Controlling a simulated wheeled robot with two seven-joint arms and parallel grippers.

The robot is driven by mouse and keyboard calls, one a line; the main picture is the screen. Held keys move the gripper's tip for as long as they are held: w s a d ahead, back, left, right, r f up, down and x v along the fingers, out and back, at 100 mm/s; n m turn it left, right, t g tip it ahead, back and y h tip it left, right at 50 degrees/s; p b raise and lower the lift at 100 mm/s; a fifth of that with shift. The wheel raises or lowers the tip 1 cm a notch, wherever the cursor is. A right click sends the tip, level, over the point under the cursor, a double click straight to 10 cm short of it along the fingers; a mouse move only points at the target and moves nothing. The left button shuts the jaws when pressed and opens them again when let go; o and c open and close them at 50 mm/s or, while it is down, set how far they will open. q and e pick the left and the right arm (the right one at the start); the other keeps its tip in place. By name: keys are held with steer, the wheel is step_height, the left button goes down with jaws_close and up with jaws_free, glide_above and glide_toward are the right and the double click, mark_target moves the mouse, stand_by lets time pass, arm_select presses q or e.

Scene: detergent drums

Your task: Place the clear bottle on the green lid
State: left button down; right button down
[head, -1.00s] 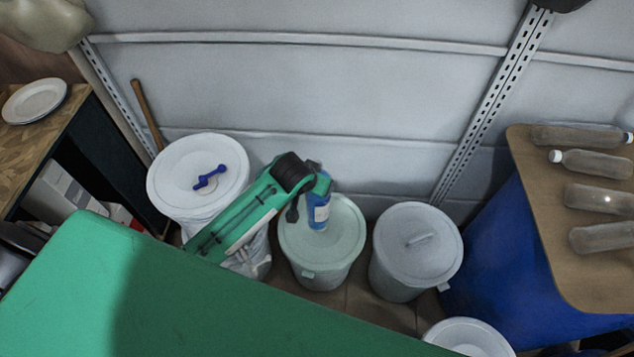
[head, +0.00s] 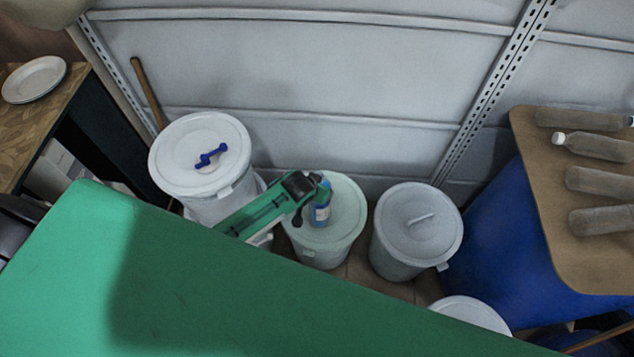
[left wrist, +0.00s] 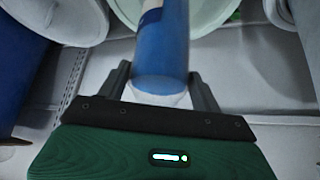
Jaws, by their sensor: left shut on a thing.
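The bottle (head: 321,210) looks blue with a pale label and is roughly upright. It appears over the pale green lid (head: 348,205) of the middle drum. I cannot tell whether its base touches the lid. My left gripper (head: 312,188) is shut on the bottle near its top. In the left wrist view the blue bottle (left wrist: 162,55) sits between the two dark fingers of the left gripper (left wrist: 162,90), with part of the pale green lid (left wrist: 213,12) behind it. My right gripper is not in view.
A white drum (head: 200,150) with a blue item on its lid stands to the left. A grey-lidded drum (head: 417,225) stands close to the right. Several clear bottles lie on a brown board (head: 545,210) at the right. The wall (head: 330,70) is behind.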

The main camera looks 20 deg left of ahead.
arm_select(q)
steer(key=shift+w+f, duration=0.1)
stand_by(0.3)
steer(key=shift+c, duration=1.3)
jaws_free()
steer(key=shift+f, duration=0.1)
steer(key=v, duration=1.2)
